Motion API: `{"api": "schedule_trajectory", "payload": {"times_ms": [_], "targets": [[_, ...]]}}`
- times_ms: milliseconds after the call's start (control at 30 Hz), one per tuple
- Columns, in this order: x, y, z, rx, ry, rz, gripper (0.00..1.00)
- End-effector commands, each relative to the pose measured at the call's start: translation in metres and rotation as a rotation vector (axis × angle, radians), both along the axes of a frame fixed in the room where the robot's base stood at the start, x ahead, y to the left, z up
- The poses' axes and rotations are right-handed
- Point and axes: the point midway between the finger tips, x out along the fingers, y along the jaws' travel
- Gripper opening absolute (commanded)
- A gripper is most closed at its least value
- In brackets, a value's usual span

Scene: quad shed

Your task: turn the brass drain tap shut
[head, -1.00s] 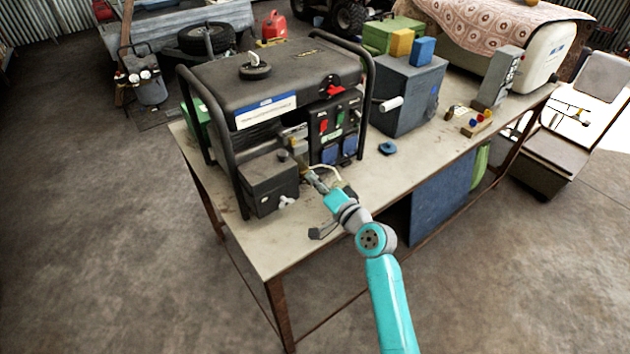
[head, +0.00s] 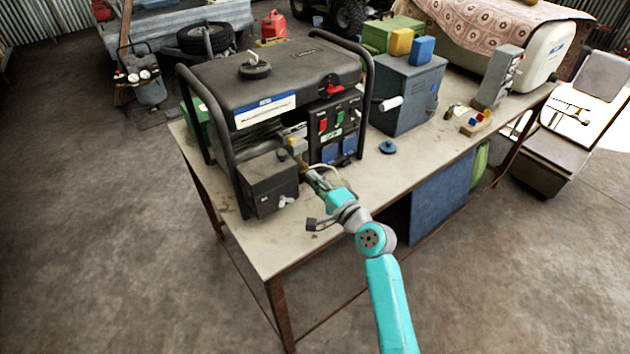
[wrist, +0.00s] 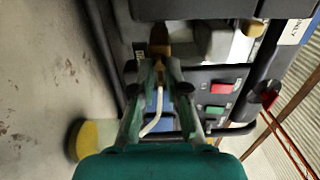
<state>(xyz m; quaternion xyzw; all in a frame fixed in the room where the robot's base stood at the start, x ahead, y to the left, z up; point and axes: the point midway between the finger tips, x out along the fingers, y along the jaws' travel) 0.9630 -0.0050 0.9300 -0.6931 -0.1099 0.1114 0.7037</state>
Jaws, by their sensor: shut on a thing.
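The brass drain tap (wrist: 159,38) shows at the top middle of the wrist view, against the generator's side. My gripper (wrist: 159,66) has its fingers closed together on the tap's near end. In the head view my gripper (head: 305,168) reaches into the gap between the generator (head: 275,75) and the dark box at its front left. The tap is small there and mostly hidden by the gripper, so its handle angle cannot be told.
The generator's black tube frame (head: 213,130) and the dark grey box (head: 268,182) stand close around my gripper. A panel with red and green switches (head: 335,122) is to the right. A pale hose (wrist: 153,115) runs near the fingers. The bench's front left (head: 262,237) is clear.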

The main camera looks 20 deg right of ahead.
Motion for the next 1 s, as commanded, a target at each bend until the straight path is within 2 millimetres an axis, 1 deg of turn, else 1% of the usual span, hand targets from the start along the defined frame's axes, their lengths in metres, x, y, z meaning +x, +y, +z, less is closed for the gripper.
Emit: {"api": "schedule_trajectory", "payload": {"times_ms": [267, 300, 367, 400, 667, 767, 867, 1000], "targets": [[0.0, -0.001, 0.0, 0.0, 0.0, -0.003, 0.0], [0.0, -0.001, 0.0, 0.0, 0.0, -0.003, 0.16], [0.0, -0.001, 0.0, 0.0, 0.0, -0.002, 0.31], [0.0, -0.001, 0.0, 0.0, 0.0, -0.002, 0.34], [0.0, 0.0, 0.0, 0.0, 0.0, -0.001, 0.34], [-0.004, -0.002, -0.001, 0.0, 0.001, -0.001, 0.34], [-0.014, -0.005, -0.001, 0.001, 0.0, -0.002, 0.34], [-0.038, -0.014, -0.002, 0.0, 0.002, -0.003, 0.34]]}}
